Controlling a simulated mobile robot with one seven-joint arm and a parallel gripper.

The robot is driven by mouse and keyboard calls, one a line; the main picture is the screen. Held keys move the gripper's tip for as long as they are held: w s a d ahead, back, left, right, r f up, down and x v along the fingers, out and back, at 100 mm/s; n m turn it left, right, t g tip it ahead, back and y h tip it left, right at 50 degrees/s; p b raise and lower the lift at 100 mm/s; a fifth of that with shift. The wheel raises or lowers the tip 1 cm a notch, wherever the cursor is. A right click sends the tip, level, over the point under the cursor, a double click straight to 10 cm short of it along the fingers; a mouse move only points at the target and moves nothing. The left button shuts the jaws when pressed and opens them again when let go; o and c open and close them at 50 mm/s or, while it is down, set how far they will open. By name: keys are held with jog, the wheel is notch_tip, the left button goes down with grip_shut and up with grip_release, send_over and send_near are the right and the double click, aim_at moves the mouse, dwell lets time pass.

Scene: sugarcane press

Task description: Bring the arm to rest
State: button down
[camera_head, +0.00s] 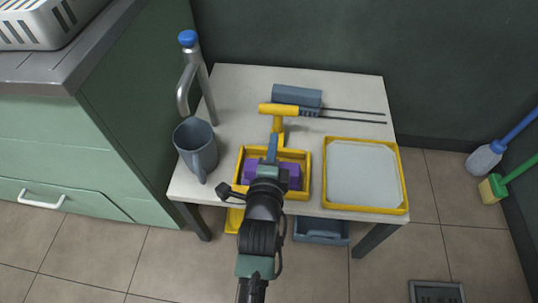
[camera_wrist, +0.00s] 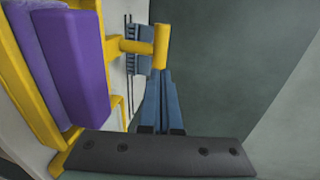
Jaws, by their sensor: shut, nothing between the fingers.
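My arm reaches up from the bottom of the head view to the press on the small white table. My gripper (camera_head: 272,142) is shut and empty, its blue fingers above the press and just short of the yellow crank handle (camera_head: 278,110). In the wrist view my gripper (camera_wrist: 160,75) points toward the same handle (camera_wrist: 161,46); I cannot tell whether they touch. The press has a yellow frame (camera_head: 305,170) and purple rollers (camera_head: 293,176), partly hidden by my wrist. The purple rollers (camera_wrist: 78,60) also show at left in the wrist view.
A grey-blue jug (camera_head: 197,150) stands under a metal tap (camera_head: 205,90) at the table's left. A yellow-rimmed tray (camera_head: 404,190) lies at right. A blue-grey block (camera_head: 297,96) with two thin rods lies behind the handle. A green cabinet (camera_head: 60,150) is at left; a dark wall is behind.

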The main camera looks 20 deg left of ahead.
jog(key=shift+p+v, duration=0.75)
jog(key=shift+v, duration=1.8)
